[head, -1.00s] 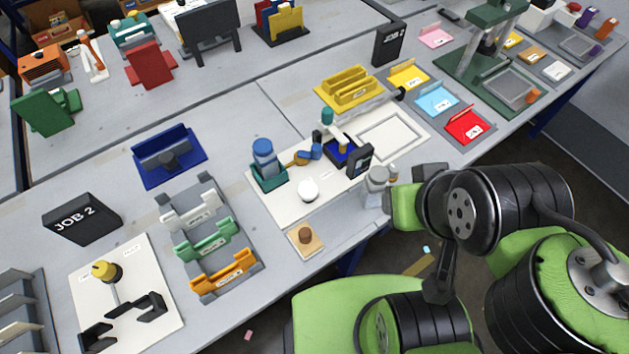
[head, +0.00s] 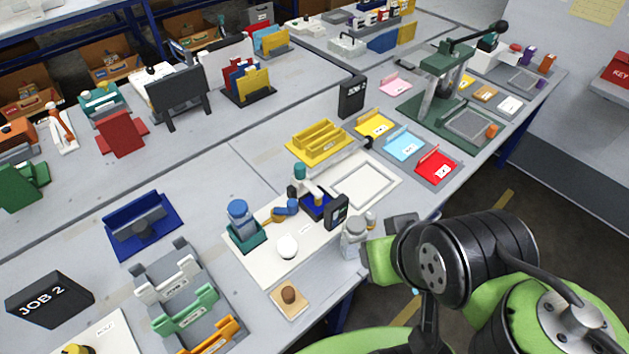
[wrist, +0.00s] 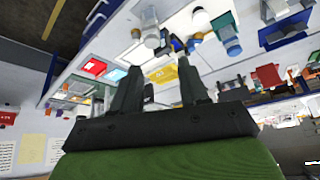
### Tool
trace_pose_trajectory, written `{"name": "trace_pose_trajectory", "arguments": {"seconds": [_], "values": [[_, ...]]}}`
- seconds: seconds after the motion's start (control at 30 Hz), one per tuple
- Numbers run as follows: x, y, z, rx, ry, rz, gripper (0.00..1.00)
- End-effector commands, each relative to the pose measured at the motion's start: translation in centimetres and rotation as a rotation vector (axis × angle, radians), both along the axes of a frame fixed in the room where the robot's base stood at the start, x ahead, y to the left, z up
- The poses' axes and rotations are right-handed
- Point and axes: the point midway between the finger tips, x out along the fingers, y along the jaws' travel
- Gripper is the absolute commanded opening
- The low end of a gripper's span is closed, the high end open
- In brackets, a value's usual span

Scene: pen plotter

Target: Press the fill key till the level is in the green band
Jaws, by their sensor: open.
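The pen plotter station is a white board (head: 262,268) at the table's front edge. On it are a blue bottle in a teal holder (head: 247,238), a white rounded knob (head: 287,246), blue and dark parts, and a small black upright panel (head: 336,212). A grey-white jar-like part (head: 354,236) stands at the right front. I cannot tell which part is the fill key, and no level or green band can be read. My gripper (wrist: 158,78) is open and empty in the wrist view, with the station beyond its fingers.
A wooden plate with a brown knob (head: 289,296) lies in front of the board. Yellow (head: 375,125), light blue (head: 405,146) and red (head: 438,168) trays lie to the right. A green press (head: 447,90) stands further right. A blue stand (head: 140,228) is at left.

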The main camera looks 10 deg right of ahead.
Motion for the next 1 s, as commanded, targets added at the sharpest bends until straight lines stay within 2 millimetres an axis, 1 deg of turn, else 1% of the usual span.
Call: {"name": "trace_pose_trajectory", "arguments": {"seconds": [0.3,0.33,0.6,1.0], "values": [[0.00,0.00,0.00,0.000,0.000,0.000,0.44],[0.00,0.00,0.00,0.000,0.000,0.000,0.42],[0.00,0.00,0.00,0.000,0.000,0.000,0.01],[0.00,0.00,0.00,0.000,0.000,0.000,0.00]]}}
